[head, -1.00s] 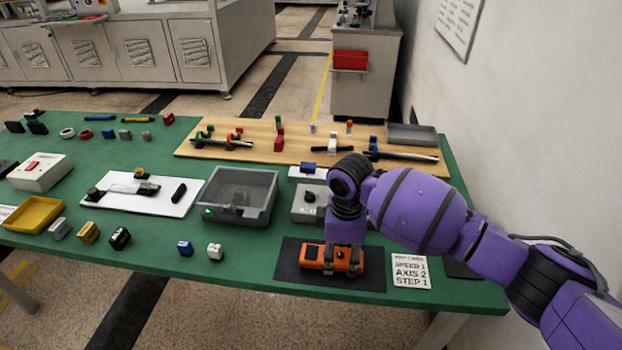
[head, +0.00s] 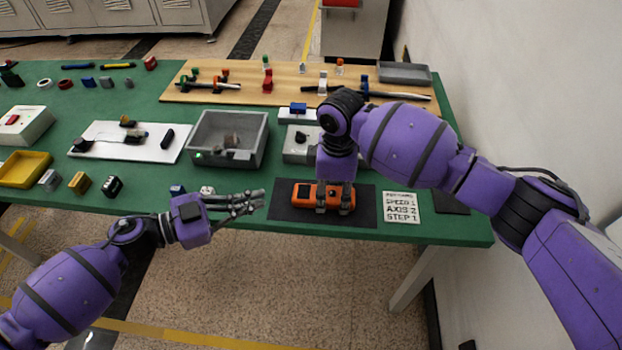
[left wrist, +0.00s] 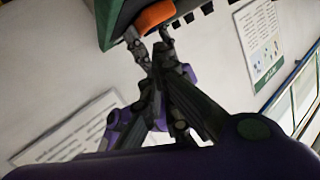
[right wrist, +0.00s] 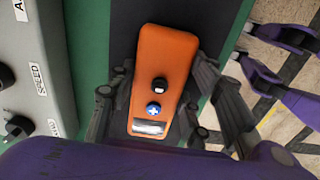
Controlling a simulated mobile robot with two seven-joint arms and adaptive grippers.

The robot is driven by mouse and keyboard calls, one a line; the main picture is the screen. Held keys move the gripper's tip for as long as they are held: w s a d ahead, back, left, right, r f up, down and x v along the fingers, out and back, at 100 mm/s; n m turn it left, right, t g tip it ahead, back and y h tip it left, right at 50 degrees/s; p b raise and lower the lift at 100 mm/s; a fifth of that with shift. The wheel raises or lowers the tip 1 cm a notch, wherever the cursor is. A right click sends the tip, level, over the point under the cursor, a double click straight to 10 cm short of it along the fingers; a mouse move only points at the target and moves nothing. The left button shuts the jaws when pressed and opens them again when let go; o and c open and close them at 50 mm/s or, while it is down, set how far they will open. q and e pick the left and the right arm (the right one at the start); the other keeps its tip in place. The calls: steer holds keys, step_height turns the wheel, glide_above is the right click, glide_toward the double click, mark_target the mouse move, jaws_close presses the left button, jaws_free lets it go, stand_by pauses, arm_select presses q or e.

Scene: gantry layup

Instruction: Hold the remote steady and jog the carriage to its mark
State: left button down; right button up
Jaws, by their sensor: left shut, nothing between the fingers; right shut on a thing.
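The orange remote (head: 326,190) lies on a black mat (head: 285,212) at the table's front edge. My right gripper (head: 335,207) is shut on it from above, with fingers along both long sides. In the right wrist view the remote (right wrist: 165,58) shows a black knob, a blue button with a white plus and a pale label. My left gripper (head: 258,200) is shut and empty, just left of the mat, pointing toward the remote. The left wrist view shows its fingers below the remote's orange end (left wrist: 155,15). I cannot tell which part is the carriage.
A card (head: 402,207) reading speed 1, axis 2, step 1 lies right of the mat. A grey knob box (head: 297,150) stands behind it. A grey tray (head: 226,159) is further left. A wooden board (head: 300,98) with rods and stands lies at the back.

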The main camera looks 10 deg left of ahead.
arm_select(q)
steer(key=w+d+r+m+g+h, duration=0.1)
steer(key=w+d+r+m+g, duration=0.1)
steer(key=w+g, duration=0.5)
steer(key=shift+w+m+g, duration=0.35)
steer(key=shift+m+g, duration=0.15)
steer(key=shift+g, duration=0.3)
steer(key=shift+r, duration=0.1)
steer(key=x, duration=1)
